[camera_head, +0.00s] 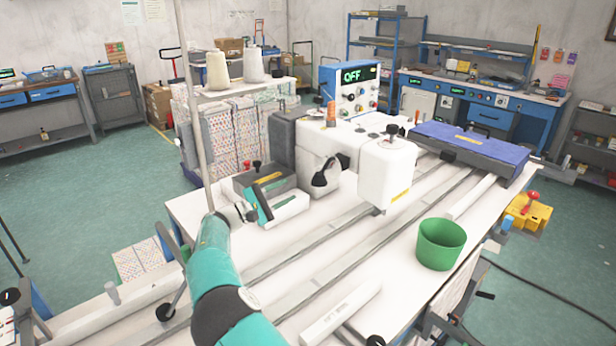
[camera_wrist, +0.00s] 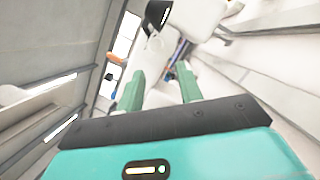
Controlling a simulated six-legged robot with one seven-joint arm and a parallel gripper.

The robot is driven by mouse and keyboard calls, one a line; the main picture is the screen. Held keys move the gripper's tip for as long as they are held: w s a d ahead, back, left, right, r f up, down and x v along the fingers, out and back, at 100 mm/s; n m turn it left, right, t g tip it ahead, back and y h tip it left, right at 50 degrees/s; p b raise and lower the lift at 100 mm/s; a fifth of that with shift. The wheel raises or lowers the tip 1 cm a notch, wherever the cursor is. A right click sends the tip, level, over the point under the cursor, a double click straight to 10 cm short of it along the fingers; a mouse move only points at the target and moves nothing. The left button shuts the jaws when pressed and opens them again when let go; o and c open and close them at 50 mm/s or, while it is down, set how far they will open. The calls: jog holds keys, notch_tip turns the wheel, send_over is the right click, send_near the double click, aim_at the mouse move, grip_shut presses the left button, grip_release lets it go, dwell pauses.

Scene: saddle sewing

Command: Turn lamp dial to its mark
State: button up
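The white sewing machine (camera_head: 388,170) stands on the long white table. A black lamp-like fitting (camera_head: 325,174) sticks out of its near side. In the wrist view a black fitting with a bright strip (camera_wrist: 157,14), probably the same lamp, shows at the top, beyond the fingertips. I cannot make out a dial or its mark on it. My gripper (camera_wrist: 160,75) is open, with two green fingers apart and nothing seen between them. In the head view my teal arm reaches up from the bottom, and its end is left of the lamp, apart from it.
A blue control box (camera_head: 350,88) reading OFF stands behind the machine. A green bin (camera_head: 440,244) sits at the table's right front. A blue-topped unit (camera_head: 468,146) lies at the far right. Grey rails run along the table. A thin pole rises left of the machine.

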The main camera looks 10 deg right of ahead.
notch_tip(320, 180, up, 9)
jog(key=a+m+g+y, duration=0.2)
jog(key=m+y, duration=0.4)
jog(key=m, duration=1.3)
jog(key=x, duration=1.3)
jog(key=shift+s+d+f, duration=0.25)
jog(key=shift+s+f, duration=0.1)
jog(key=c, duration=0.7)
